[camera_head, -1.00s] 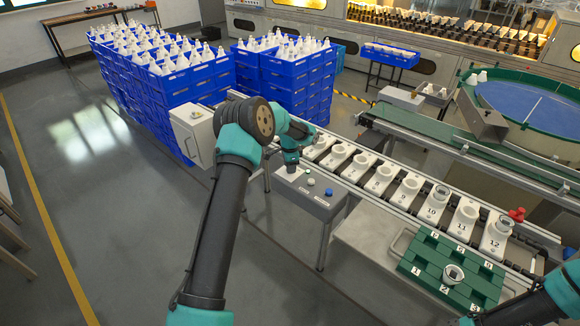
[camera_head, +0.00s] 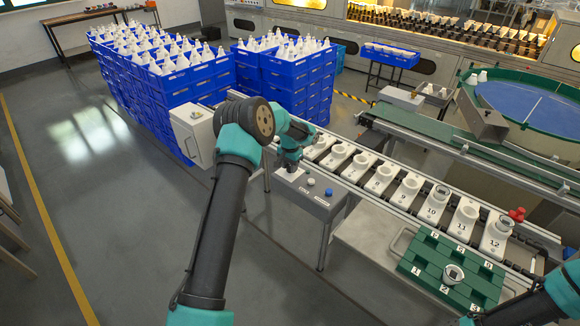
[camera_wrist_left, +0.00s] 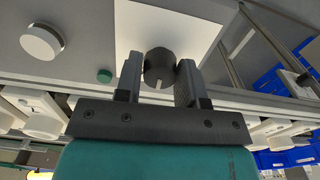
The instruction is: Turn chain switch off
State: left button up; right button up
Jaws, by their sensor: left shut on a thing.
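The chain switch is a dark round knob (camera_wrist_left: 159,68) with a white pointer mark, set on a white plate (camera_wrist_left: 128,28) in the left wrist view. The plate also shows in the head view (camera_head: 289,174) on a grey control box (camera_head: 322,203). My left gripper (camera_head: 289,165) is down at the plate. In the left wrist view its fingers (camera_wrist_left: 158,82) stand on both sides of the knob and are shut on it. The gripper hides the knob in the head view. My right gripper is not in view; only part of that arm shows at the lower right.
A white button (camera_head: 311,182) and a blue button (camera_head: 328,192) sit on the box near the plate. The conveyor with numbered white holders (camera_head: 383,179) runs close behind. Stacked blue crates (camera_head: 165,87) stand at the back left. A green numbered tray (camera_head: 452,268) is at right.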

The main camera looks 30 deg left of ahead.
pick_arm(q)
jog(key=n, duration=0.6)
dwell(0.6)
jog(key=o, duration=0.9)
jog(key=shift+r, duration=0.15)
notch_tip(320, 180, up, 17)
jog(key=shift+r, duration=0.1)
dwell(0.4)
